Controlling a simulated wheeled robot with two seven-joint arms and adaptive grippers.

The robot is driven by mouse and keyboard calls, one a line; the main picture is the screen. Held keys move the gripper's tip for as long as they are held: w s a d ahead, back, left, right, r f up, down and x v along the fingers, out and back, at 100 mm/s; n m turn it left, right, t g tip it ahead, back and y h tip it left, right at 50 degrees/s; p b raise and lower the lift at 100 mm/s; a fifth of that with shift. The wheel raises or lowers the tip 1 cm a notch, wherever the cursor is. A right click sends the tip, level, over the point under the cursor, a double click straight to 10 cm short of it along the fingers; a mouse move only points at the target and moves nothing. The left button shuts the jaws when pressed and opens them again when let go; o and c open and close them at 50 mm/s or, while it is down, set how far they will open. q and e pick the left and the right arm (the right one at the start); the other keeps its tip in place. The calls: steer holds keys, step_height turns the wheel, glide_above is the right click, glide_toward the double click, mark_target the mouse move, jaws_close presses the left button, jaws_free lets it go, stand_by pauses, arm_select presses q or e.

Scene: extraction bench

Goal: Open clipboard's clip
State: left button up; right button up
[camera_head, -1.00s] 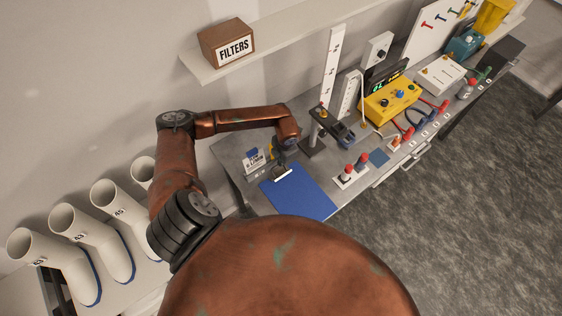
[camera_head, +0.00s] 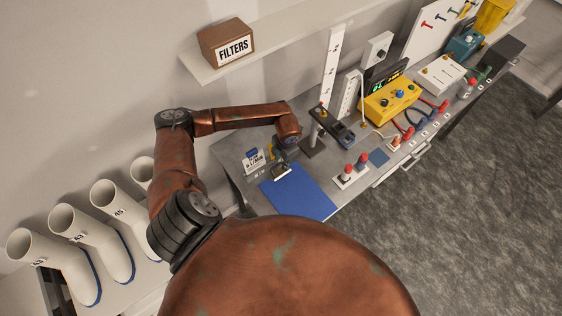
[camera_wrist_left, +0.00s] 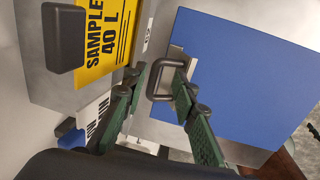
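The clipboard (camera_head: 302,196) is a blue board lying flat on the bench, and it fills much of the left wrist view (camera_wrist_left: 245,75). Its metal clip (camera_head: 282,173) sits at the board's edge nearest the wall, with a dark wire loop (camera_wrist_left: 152,80) on it in the left wrist view. My left gripper (camera_head: 281,158) is over the clip. Its two green fingers (camera_wrist_left: 160,98) are apart, with the loop between them, close to the right finger. I cannot tell whether that finger touches the loop. My right gripper is not in view.
A small sign (camera_head: 254,161) and a yellow label (camera_wrist_left: 100,45) stand close beside the left gripper. A stand with a dark clamp (camera_head: 331,126), red-capped items (camera_head: 349,170) and a yellow instrument (camera_head: 389,101) are to the right. A shelf (camera_head: 270,47) runs above.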

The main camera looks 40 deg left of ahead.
arm_select(q)
step_height(320, 180, up, 10)
steer(key=d, duration=0.1)
steer(key=shift+s+d+r, duration=0.15)
steer(key=shift+s, duration=0.1)
stand_by(0.4)
